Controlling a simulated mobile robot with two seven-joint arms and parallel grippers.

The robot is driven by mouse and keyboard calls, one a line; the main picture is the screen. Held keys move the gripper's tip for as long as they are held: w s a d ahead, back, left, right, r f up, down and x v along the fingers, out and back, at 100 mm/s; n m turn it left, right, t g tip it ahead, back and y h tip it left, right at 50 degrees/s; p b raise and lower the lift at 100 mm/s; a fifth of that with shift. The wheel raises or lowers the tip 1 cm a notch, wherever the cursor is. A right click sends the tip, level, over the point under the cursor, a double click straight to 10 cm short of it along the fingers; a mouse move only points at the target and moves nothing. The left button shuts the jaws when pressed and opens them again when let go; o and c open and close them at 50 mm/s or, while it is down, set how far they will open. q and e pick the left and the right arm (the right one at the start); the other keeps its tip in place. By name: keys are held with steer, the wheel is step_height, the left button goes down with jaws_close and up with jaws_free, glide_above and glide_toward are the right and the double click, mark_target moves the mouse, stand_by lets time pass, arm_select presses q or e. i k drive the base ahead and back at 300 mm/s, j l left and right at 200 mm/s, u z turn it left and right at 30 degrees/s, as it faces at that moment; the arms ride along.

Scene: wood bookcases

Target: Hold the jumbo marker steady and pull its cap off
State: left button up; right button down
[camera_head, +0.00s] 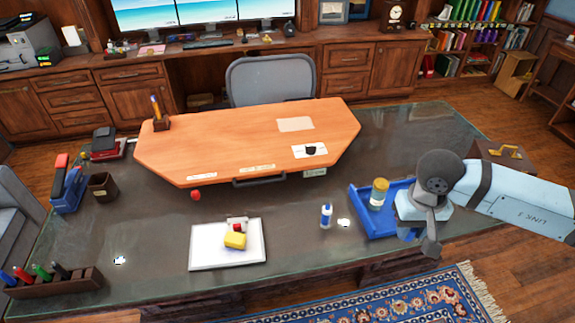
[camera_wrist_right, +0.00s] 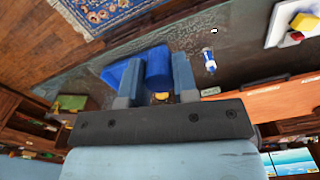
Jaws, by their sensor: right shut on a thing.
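My right gripper (camera_head: 408,232) is at the right part of the desk, over the blue tray (camera_head: 362,222). In the right wrist view, its fingers (camera_wrist_right: 156,72) are shut on a blue thing (camera_wrist_right: 155,64); I cannot tell whether this is the jumbo marker or part of the tray. A small upright blue-and-white piece (camera_head: 326,215) stands on the desk left of the tray. It also shows in the right wrist view (camera_wrist_right: 210,62), apart from the fingers. I cannot tell whether it is the marker. My left gripper is not in view.
A jar with a golden lid (camera_head: 378,193) stands in the tray. A white board (camera_head: 210,257) with a yellow block (camera_head: 235,241) lies left of it. A rack (camera_head: 60,287) with several coloured markers stands at the far left. The desk between rack and board is mostly clear.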

mark_target(325, 221)
steer(key=l+u, duration=0.15)
steer(key=u, duration=0.2)
steer(key=i+l+u, duration=0.1)
steer(key=u, duration=0.2)
steer(key=l+u, duration=0.75)
steer(key=l, duration=0.4)
steer(key=l+u, duration=0.1)
steer(key=l, duration=1.2)
steer(key=k, duration=0.05)
